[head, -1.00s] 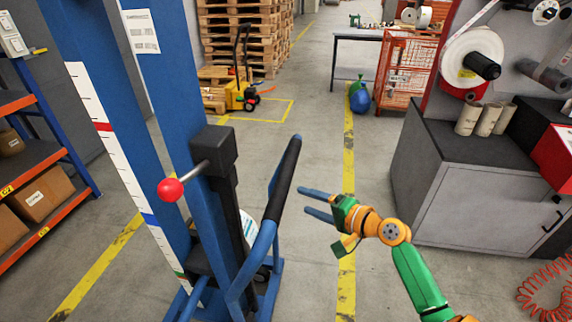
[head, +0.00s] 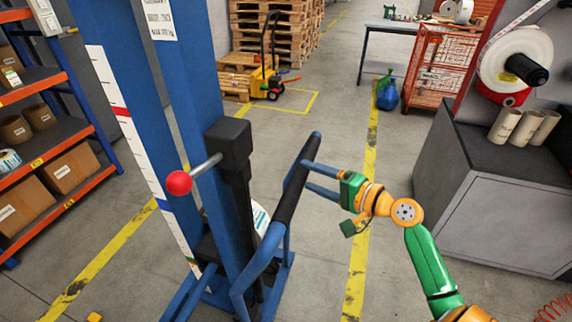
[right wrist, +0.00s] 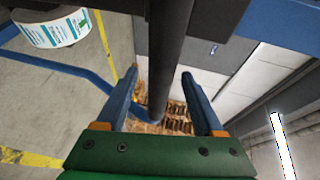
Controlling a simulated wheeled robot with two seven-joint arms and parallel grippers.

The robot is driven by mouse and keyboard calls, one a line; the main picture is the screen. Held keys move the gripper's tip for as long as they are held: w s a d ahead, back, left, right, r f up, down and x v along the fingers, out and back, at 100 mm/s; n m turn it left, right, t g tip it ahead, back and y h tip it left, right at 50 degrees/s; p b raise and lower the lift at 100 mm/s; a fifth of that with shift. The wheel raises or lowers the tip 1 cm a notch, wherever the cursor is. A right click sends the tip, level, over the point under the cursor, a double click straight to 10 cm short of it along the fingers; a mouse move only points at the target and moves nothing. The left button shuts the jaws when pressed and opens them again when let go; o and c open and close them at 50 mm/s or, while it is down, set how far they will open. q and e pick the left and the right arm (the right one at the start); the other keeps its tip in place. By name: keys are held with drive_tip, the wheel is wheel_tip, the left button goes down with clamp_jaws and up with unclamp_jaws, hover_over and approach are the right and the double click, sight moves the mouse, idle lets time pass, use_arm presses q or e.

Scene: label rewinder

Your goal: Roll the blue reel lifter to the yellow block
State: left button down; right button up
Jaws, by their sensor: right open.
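The blue reel lifter (head: 222,150) stands upright in the left middle of the head view, with a red-knobbed lever (head: 178,183) and a slanted handle with a black grip (head: 293,190). My right gripper (head: 309,176) is open, its blue fingers at the grip. In the right wrist view the black bar (right wrist: 168,50) runs between the open fingers (right wrist: 158,78), with gaps visible beside it. A small yellow block (head: 94,316) shows partly at the bottom left edge of the head view. My left gripper is not in view.
Orange-and-blue shelving (head: 45,140) with boxes stands at left. A grey cabinet (head: 500,195) stands at right. Yellow floor lines (head: 362,215) run along the grey floor. A yellow pallet truck (head: 264,78), pallets (head: 272,35) and a red wire cage (head: 437,75) stand farther back.

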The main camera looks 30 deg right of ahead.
drive_tip(key=shift+w+r, duration=0.1)
drive_tip(key=shift+w, duration=0.35)
drive_tip(key=p+x, duration=0.1)
drive_tip(key=x, duration=0.5)
drive_tip(key=shift+s+a, duration=0.1)
drive_tip(key=shift+s, duration=0.05)
drive_tip(key=shift+c, duration=1.3)
clamp_jaws()
